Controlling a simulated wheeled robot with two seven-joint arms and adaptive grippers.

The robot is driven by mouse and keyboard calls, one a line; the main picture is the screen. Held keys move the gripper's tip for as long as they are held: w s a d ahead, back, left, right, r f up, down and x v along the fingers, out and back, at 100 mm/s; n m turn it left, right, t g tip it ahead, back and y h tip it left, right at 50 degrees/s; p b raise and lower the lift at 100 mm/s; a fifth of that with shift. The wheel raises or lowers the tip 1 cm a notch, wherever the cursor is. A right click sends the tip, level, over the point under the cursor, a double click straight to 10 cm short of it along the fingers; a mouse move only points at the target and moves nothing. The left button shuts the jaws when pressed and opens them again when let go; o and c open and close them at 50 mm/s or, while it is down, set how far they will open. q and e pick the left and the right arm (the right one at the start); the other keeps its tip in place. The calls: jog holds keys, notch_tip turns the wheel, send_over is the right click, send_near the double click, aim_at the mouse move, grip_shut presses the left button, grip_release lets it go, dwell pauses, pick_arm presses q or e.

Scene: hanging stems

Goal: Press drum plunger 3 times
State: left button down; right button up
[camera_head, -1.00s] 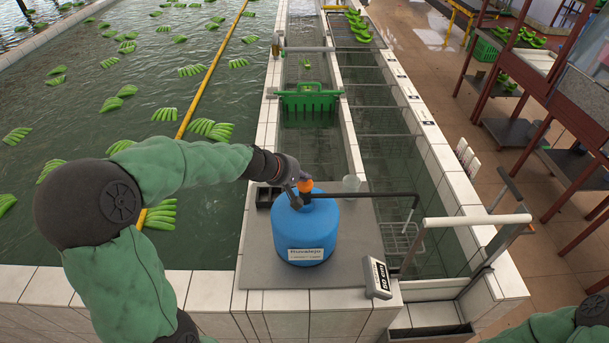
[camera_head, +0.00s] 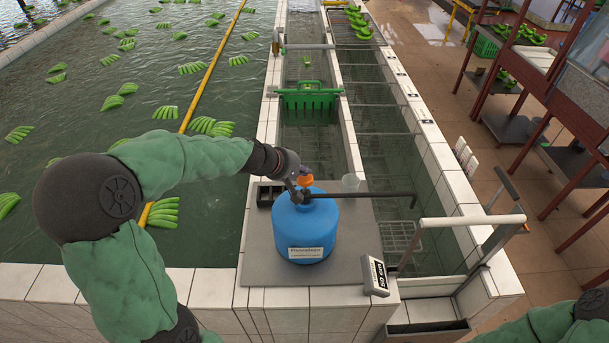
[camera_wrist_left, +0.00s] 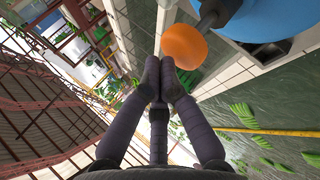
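The blue drum (camera_head: 307,226) stands upright on a grey board, with a white label on its front. Its orange plunger knob (camera_head: 306,181) is on top, and a black spout (camera_head: 370,195) runs out to the right. My left gripper (camera_head: 299,183) is at the knob's left side, overlapping it in the head view. In the left wrist view, the fingertips (camera_wrist_left: 160,78) are together with nothing between them. The orange knob (camera_wrist_left: 185,46) is just past them; I cannot tell whether they touch. My right gripper is out of view; only part of that arm shows at bottom right.
A small display box (camera_head: 376,276) sits at the board's front right. A clear cup (camera_head: 350,183) stands behind the drum and a black tray (camera_head: 268,195) behind left. A white rail (camera_head: 473,221) is at right. Water tanks lie on both sides.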

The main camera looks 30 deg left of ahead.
aim_at(303, 177)
pick_arm(q)
jog(key=shift+r+p, duration=2.4)
jog(key=shift+r, duration=0.55)
jog(key=n, duration=0.5)
jog(key=shift+r+p, duration=0.3)
jog(key=shift+r, duration=0.05)
notch_tip(303, 177, down, 6)
jog(key=n+b, duration=0.6)
jog(key=n, duration=1.1)
jog(key=shift+r+b, duration=0.2)
jog(key=shift+b, duration=0.15)
jog(key=shift+f+b, duration=0.4)
jog(key=shift+f, duration=0.2)
